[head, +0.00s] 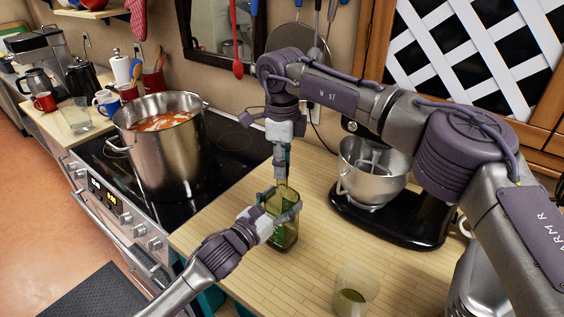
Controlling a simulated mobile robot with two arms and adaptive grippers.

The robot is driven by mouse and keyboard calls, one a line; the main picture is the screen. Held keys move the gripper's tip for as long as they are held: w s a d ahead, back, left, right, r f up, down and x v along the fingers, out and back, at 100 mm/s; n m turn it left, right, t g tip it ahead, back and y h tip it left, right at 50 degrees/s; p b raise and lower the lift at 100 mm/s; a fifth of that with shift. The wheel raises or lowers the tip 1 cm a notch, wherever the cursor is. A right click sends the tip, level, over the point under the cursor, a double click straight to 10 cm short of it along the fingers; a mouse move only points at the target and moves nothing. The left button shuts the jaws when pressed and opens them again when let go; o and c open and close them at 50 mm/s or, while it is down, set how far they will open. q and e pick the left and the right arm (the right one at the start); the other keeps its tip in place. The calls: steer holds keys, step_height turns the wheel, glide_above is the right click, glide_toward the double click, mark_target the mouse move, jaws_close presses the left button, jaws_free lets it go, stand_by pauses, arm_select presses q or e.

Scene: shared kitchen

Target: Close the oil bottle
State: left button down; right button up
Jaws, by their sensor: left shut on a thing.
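The oil bottle (285,237) is green glass and stands upright on the wooden counter between the stove and the mixer. My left gripper (281,207) is shut around the bottle's body from the front left. My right gripper (282,165) points straight down directly above the bottle, at the top of its neck. Its fingers hide the bottle's mouth, and I cannot make out a cap or whether the fingers are shut on one.
A glass (355,293) with some dark liquid stands at the counter's front. A stand mixer (385,205) is to the right. A large steel pot (165,150) of red soup is on the black stove (225,150) at left.

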jaws_close()
steer(key=o, duration=1.1)
jaws_free()
steer(key=shift+c, duration=0.2)
steer(key=shift+r, duration=0.1)
step_height(320, 180, up, 12)
arm_select(q)
jaws_free()
